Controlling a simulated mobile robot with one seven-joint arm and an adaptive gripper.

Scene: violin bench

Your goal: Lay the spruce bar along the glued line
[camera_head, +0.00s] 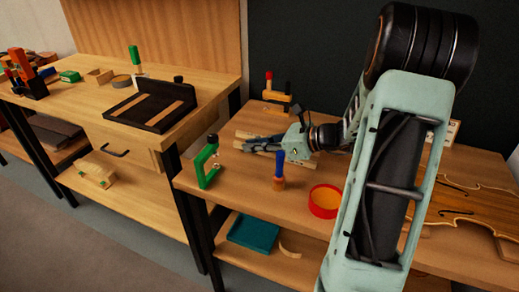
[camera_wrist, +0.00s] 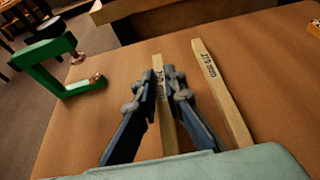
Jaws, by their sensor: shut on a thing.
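A pale wooden bar (camera_wrist: 167,125) stands between the two fingers of my gripper (camera_wrist: 160,84), which are shut on it; its printed label is partly covered. A second pale bar (camera_wrist: 220,88), marked "270 mm", lies on the bench to its right, apart from the gripper. In the head view my gripper (camera_head: 264,146) is low over the bench among pale bars (camera_head: 246,135). The violin plate (camera_head: 465,207), with f-holes, lies at the right, partly behind my arm. I cannot make out a glued line on it.
A green clamp (camera_head: 207,165) stands left of the gripper, also in the wrist view (camera_wrist: 50,70). A blue-handled tool (camera_head: 279,168) and a red round container (camera_head: 325,200) stand in front. A red-topped clamp (camera_head: 274,93) stands behind. Another bench (camera_head: 75,100) is at left.

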